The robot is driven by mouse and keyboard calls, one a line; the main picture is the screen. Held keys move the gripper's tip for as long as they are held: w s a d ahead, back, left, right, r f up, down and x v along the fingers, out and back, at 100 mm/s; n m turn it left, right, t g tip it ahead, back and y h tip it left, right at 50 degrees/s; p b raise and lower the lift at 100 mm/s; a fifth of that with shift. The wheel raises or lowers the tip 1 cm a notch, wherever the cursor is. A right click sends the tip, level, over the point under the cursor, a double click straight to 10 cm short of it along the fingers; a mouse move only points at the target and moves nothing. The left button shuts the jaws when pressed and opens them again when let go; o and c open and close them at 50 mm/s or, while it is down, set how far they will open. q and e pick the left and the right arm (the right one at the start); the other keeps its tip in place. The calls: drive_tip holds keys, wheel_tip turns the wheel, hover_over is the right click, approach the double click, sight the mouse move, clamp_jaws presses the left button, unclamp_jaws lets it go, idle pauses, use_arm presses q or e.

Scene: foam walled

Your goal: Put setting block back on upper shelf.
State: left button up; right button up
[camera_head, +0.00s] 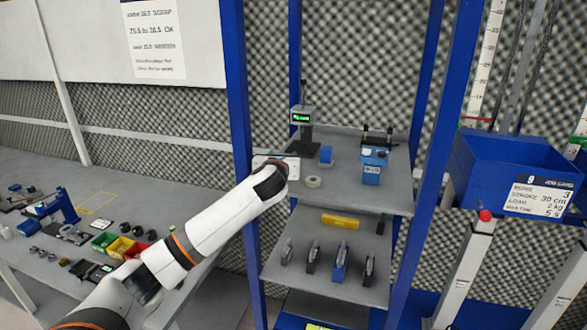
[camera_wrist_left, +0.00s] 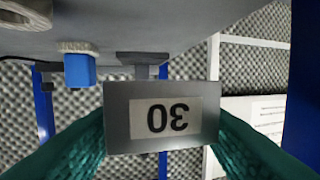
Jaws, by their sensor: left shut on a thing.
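My left gripper (camera_wrist_left: 160,135) is shut on a grey setting block (camera_wrist_left: 112,118), whose pale label reads 30 upside down in the left wrist view. The green fingers sit at its two sides. In the head view my left arm reaches from the lower left, and its wrist end is at the left edge of the upper shelf (camera_head: 345,195). The gripper and block are mostly hidden there behind the wrist. The shelf surface (camera_wrist_left: 205,22) spans the top of the left wrist view, which looks inverted. My right gripper is in neither view.
A lower shelf (camera_head: 310,285) holds several upright tools.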

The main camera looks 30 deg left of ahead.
use_arm(q)
drive_tip(key=shift+f, duration=0.4)
drive_tip(key=f, duration=0.3)
drive_tip(key=shift+s+a+p, duration=0.1)
drive_tip(key=shift+a+p, duration=0.15)
drive_tip(key=shift+p, duration=0.15)
drive_tip(key=shift+f, duration=0.55)
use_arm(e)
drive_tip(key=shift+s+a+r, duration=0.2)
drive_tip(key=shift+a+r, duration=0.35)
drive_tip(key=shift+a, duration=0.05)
use_arm(q)
drive_tip(key=o, duration=1.3)
drive_tip(key=shift+f, duration=0.1)
drive_tip(key=shift+c, duration=0.2)
drive_tip(key=shift+d, duration=0.1)
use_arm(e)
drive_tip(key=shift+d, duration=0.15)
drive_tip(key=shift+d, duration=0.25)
